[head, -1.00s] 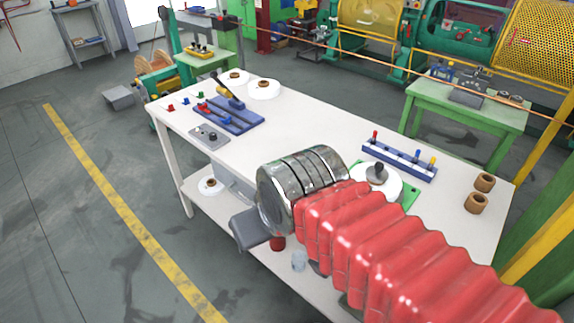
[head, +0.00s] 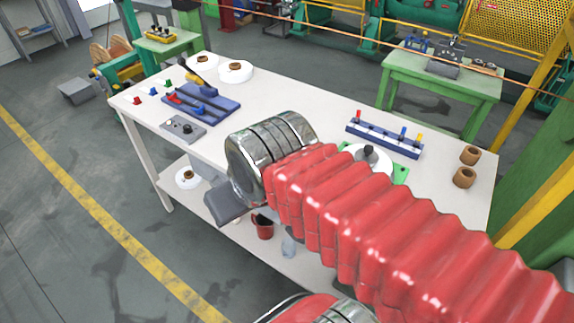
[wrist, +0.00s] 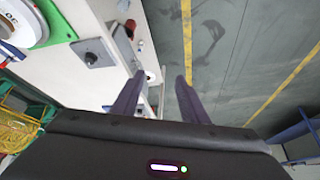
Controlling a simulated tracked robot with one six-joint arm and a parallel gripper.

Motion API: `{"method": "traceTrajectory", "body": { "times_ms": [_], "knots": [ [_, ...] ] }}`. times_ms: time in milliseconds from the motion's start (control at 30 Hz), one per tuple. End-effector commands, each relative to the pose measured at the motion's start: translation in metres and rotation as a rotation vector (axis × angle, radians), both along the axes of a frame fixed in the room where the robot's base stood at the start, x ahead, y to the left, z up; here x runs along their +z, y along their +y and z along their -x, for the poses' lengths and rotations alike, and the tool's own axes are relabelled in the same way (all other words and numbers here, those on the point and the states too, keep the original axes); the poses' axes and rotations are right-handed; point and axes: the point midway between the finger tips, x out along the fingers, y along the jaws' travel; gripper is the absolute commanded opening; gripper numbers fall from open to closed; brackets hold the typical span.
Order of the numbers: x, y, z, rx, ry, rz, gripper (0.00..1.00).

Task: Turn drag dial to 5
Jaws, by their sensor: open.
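No marking that I can read names the drag dial. In the wrist view a grey square plate with a dark round knob (wrist: 93,54) lies on the white table, left of my fingers. A grey plate with a black knob (head: 184,130) lies at the table's front left in the head view. A white disc with a dark knob (head: 369,158) sits on a green base, partly behind my arm; a marked white disc on green shows in the wrist view (wrist: 28,22). My gripper (wrist: 159,75) is open and empty near the table's front edge, touching no knob.
The white table (head: 300,105) also bears a blue lever block (head: 203,104), a blue rack with coloured pegs (head: 385,140) and brown rings (head: 465,177). A red mug (head: 263,226) stands on the lower shelf. The floor in front is clear.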

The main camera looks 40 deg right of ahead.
Motion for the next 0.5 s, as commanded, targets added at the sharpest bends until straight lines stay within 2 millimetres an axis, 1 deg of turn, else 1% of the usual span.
{"method": "traceTrajectory", "body": {
  "times_ms": [100, 233, 500],
  "knots": [
    [0.002, -0.004, -0.006, 0.020, 0.015, 0.018, 0.46],
    [0.007, -0.018, -0.018, 0.072, 0.049, 0.057, 0.46],
    [0.017, -0.051, -0.058, 0.251, 0.153, 0.161, 0.46]
  ]
}}
